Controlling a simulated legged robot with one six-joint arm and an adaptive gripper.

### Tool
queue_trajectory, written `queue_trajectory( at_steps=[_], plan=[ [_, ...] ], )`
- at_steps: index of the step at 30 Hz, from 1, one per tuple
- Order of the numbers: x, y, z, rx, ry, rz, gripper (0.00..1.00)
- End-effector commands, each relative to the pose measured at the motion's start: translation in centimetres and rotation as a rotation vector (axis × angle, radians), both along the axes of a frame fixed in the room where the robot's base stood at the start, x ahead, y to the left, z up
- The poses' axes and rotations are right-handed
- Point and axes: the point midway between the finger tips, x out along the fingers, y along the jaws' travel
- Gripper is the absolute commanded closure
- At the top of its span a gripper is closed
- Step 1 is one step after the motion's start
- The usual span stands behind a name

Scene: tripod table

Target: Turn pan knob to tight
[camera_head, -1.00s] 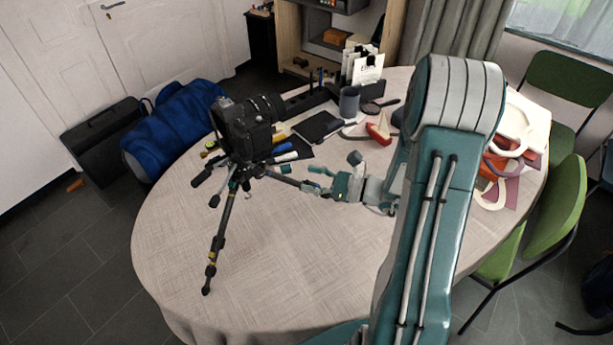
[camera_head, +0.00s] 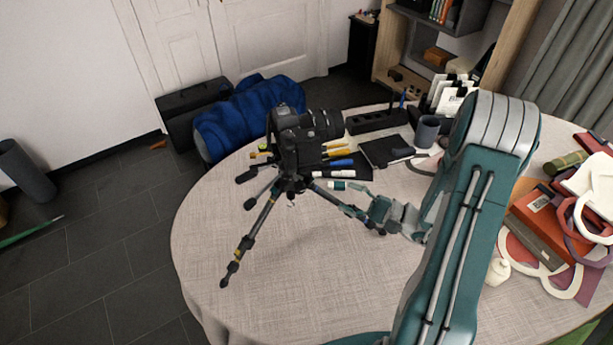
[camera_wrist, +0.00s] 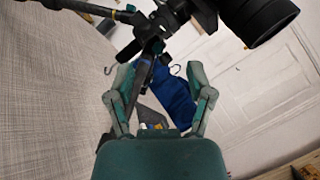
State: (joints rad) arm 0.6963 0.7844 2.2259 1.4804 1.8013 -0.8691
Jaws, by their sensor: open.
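A black camera (camera_head: 300,137) sits on a small tripod (camera_head: 245,247), which stands on the round table with its legs spread. The tripod head (camera_head: 290,182) is below the camera, with dark knobs and handles around it. I cannot tell for sure which is the pan knob. My gripper (camera_head: 352,200) is to the right of the tripod head, level with its lower legs, and empty. In the wrist view my gripper (camera_wrist: 158,95) has its two fingers apart. The tripod head (camera_wrist: 152,30) and a leg show beyond and between them, with the camera lens (camera_wrist: 258,15) at upper right.
The round table (camera_head: 310,270) is clear in front of the tripod. Behind it lie pens and markers (camera_head: 338,158), a black notebook (camera_head: 385,150) and a grey mug (camera_head: 427,132). Books (camera_head: 545,225) and headphones-like loops crowd the right. A blue bag (camera_head: 245,120) is on the floor.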

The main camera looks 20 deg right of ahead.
Motion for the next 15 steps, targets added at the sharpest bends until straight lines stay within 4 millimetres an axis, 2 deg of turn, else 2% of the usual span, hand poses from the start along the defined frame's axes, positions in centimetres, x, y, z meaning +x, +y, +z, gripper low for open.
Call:
queue_trajectory(
  at_steps=[5,15],
  plan=[
    [1.0,1.5,0.4,0.000,-0.004,0.004,0.32],
    [4.3,6.2,1.8,0.004,-0.003,0.004,0.32]
  ],
)
